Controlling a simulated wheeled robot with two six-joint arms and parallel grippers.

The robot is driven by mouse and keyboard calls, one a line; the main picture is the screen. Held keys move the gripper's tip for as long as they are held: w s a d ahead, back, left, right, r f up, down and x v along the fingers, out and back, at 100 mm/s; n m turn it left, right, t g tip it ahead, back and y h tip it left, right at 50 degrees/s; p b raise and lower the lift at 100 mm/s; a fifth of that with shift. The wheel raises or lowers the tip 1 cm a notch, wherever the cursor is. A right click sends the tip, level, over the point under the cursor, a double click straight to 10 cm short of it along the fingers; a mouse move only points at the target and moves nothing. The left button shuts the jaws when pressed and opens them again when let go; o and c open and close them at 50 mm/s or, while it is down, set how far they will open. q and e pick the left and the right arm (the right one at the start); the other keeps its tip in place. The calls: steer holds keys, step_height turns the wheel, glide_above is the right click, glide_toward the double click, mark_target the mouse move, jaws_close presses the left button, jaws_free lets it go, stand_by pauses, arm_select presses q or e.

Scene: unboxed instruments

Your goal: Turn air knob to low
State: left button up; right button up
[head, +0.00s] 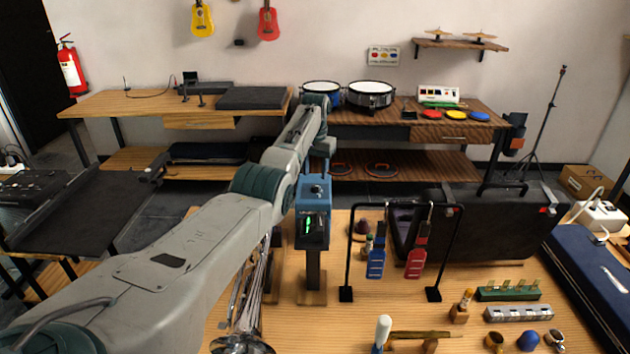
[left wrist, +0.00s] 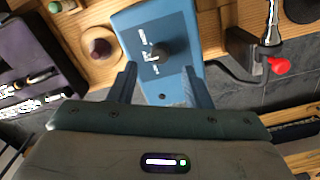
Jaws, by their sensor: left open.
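The air knob is a small dark round knob on the top face of a blue box (head: 313,224), which stands on a wooden post and shows a green lit display in the head view. In the left wrist view the knob (left wrist: 162,52) sits beside white markings on the blue face, too small to read. My left gripper (left wrist: 160,70) is open and empty, its two blue fingers on either side of the lower part of the box face, the knob just beyond the fingertips. In the head view it hangs above the box (head: 322,166). My right gripper is not in view.
A black stand (head: 404,204) with hanging blue and red tags is right of the box, with a black case (head: 500,228) behind. Several small instruments lie on the wooden table (head: 330,320). In the left wrist view, a red-tipped metal piece (left wrist: 279,66) is at right.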

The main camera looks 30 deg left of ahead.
mark_target(315, 186)
arm_select(q)
steer(key=shift+f, duration=2.4)
jaws_close()
